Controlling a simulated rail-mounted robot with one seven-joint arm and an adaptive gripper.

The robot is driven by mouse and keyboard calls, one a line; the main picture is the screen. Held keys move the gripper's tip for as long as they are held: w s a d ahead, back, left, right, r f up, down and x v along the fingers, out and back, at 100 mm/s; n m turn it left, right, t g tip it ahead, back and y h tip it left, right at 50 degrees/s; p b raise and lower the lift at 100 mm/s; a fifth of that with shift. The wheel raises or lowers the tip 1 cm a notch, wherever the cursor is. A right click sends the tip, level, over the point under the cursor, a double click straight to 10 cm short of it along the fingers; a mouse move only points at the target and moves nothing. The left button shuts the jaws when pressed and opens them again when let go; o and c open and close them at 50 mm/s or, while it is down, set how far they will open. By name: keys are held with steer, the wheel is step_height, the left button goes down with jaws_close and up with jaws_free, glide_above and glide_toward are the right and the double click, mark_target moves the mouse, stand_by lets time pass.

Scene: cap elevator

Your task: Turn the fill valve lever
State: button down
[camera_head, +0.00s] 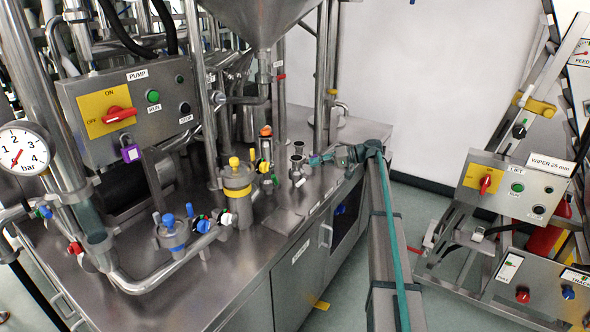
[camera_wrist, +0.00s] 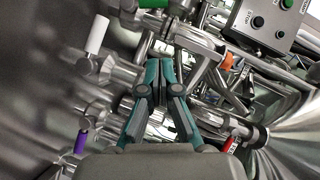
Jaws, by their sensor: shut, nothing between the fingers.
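My gripper (camera_head: 316,160) reaches in over the right end of the steel machine top, close to small steel fittings (camera_head: 297,165). In the wrist view its teal fingers (camera_wrist: 160,68) are shut and empty, pointing at steel pipework. Several coloured handles show: a white one (camera_wrist: 97,33) left of the fingers, an orange one (camera_wrist: 227,62) to the right, a purple one (camera_wrist: 80,142) lower left and a red one (camera_wrist: 232,144) lower right. I cannot read which of them is the fill valve lever. The fingers appear apart from these handles.
A steel hopper (camera_head: 255,18) hangs above the machine top. The pump box (camera_head: 132,112) with a red switch and the pressure gauge (camera_head: 22,148) stand at left. Vertical pipes crowd the back. A lift control panel (camera_head: 510,190) stands at right; floor (camera_head: 435,195) lies between.

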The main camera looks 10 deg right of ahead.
steer(key=p, duration=0.2)
glide_toward(276, 182)
steer(key=w+a+r, duration=0.2)
steer(key=w+a, duration=0.1)
steer(key=w, duration=0.2)
steer(key=shift+s+a+f, duration=0.25)
steer(key=shift+s+a, duration=0.05)
steer(key=shift+a, duration=0.25)
steer(key=shift+s+a+f, duration=0.25)
steer(key=shift+a, duration=0.3)
steer(key=shift+s+a+f, duration=0.25)
steer(key=shift+s+a, duration=0.05)
steer(key=shift+a, duration=0.25)
steer(key=shift+s+a+n+h+b, duration=0.3)
steer(key=shift+n+h+b, duration=0.2)
steer(key=shift+b, duration=0.4)
